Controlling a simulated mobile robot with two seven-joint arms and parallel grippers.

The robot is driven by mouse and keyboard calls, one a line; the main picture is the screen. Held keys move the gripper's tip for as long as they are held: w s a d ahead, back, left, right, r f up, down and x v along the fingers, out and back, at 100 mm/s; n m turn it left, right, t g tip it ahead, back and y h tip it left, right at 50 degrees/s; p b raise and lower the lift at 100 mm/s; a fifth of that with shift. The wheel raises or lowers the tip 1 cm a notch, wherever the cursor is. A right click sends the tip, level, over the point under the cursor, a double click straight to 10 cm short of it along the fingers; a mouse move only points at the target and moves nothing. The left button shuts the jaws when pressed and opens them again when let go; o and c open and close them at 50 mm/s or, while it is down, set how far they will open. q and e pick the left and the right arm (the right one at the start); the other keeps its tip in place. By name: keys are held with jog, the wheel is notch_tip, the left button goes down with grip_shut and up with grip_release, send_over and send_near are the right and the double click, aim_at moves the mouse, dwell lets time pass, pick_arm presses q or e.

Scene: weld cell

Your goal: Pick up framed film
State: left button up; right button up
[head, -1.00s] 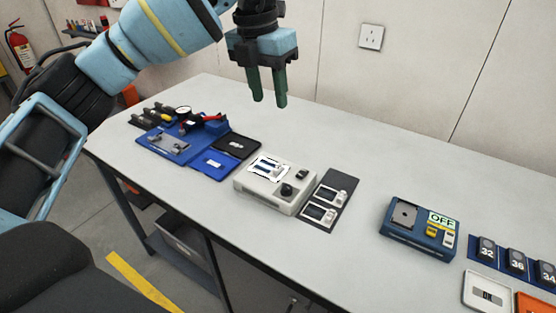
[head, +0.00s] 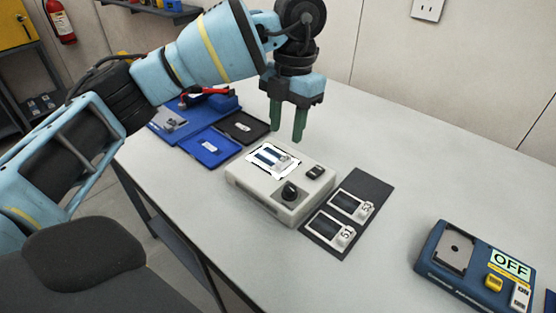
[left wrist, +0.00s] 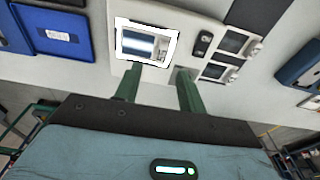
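A light-grey viewer box (head: 246,185) stands on the table. A framed film (head: 272,159) with dark bands lies on its bright screen; it also shows in the left wrist view (left wrist: 140,45). Two more white-framed films lie on a dark mat: a far one (head: 346,203) and a near one (head: 325,231), each with a small numbered tag. My left gripper (head: 287,128) points down above the table, just behind the viewer box. Its green fingers are apart with nothing between them; they also show in the left wrist view (left wrist: 158,82). My right gripper is not in view.
Left of the viewer box lie a blue tray (head: 203,157) and a black tray (head: 235,132). A blue device (head: 462,283) with an OFF display stands at the right. The table (head: 400,160) behind the mat is clear.

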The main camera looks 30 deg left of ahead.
aim_at(284, 158)
pick_arm(q)
jog(key=shift+f, duration=0.8)
jog(key=shift+s+d+f, duration=0.1)
jog(key=shift+s+f, duration=0.15)
jog(key=shift+f, duration=1)
jog(key=shift+s+d+f, duration=0.1)
jog(key=shift+s+f, duration=0.1)
jog(key=shift+f, duration=1.05)
grip_shut()
